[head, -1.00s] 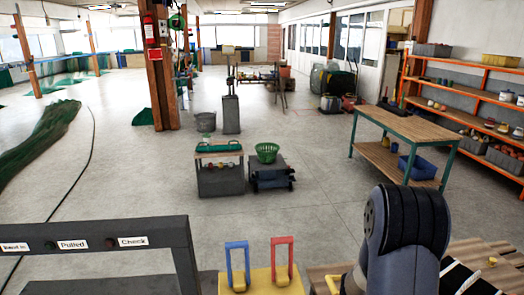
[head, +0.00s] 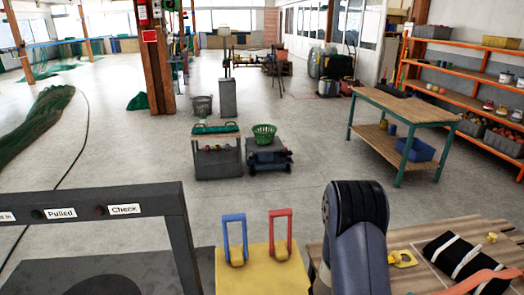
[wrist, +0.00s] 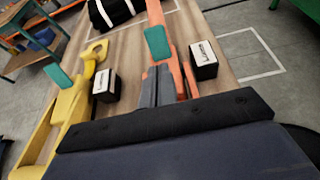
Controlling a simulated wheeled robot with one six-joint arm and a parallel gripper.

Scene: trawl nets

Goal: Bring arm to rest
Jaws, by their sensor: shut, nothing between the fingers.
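My gripper (wrist: 162,76) shows in the wrist view as two grey fingers side by side, shut with nothing between them. It is over the wooden bench top (wrist: 215,40); its height above the bench is hard to tell. My arm (head: 357,245) rises at the lower right of the head view, bent at a dark joint. The gripper itself is hidden in the head view.
An orange strip (wrist: 175,55), a yellow tool (wrist: 70,105), labelled black blocks (wrist: 203,60) and a black roll with white bands (head: 462,258) lie nearby. Red (head: 281,234) and blue (head: 233,238) handles stand left of my arm. Open floor lies beyond.

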